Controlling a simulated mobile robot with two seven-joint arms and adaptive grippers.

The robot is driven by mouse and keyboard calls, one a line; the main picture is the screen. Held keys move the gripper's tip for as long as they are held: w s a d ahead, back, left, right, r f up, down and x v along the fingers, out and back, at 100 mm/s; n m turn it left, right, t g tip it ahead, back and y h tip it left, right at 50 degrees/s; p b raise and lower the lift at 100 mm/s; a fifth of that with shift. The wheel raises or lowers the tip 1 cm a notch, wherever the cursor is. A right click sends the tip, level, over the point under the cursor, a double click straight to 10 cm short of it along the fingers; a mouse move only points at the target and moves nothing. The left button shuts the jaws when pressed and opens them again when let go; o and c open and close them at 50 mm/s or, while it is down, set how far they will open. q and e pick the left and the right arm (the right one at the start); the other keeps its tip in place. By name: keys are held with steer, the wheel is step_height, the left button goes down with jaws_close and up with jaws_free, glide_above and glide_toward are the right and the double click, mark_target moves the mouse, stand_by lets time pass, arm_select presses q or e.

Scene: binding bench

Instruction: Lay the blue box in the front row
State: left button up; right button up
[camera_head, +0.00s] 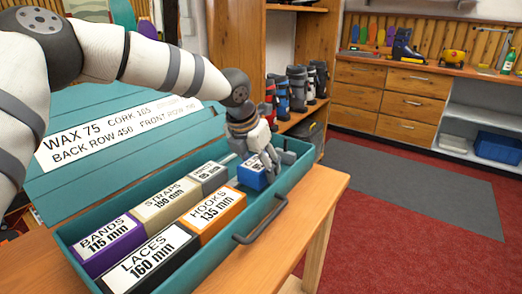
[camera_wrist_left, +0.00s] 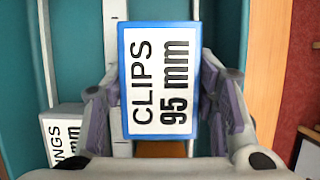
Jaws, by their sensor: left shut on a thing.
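The blue box (camera_head: 251,176) has a white label reading CLIPS 95 mm; it fills the middle of the left wrist view (camera_wrist_left: 160,80). My left gripper (camera_head: 260,160) is shut on it, with one finger at each side. It holds the box at the right part of the teal tray (camera_head: 268,206), just beyond the orange HOOKS 135 mm box (camera_head: 215,215). I cannot tell whether the blue box touches the tray floor. The front row also holds the black LACES 160 mm box (camera_head: 150,258). My right gripper is not in view.
The back row holds a purple BANDS box (camera_head: 107,243), a beige STRAPS box (camera_head: 167,203) and a grey box (camera_head: 208,177). A thin divider separates the rows. The tray has a dark handle (camera_head: 262,222) and stands on a wooden bench (camera_head: 318,205). Its right end looks free.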

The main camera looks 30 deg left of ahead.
arm_select(q)
steer(key=shift+f, duration=0.4)
steer(key=o, duration=1.4)
steer(key=shift+o, duration=0.2)
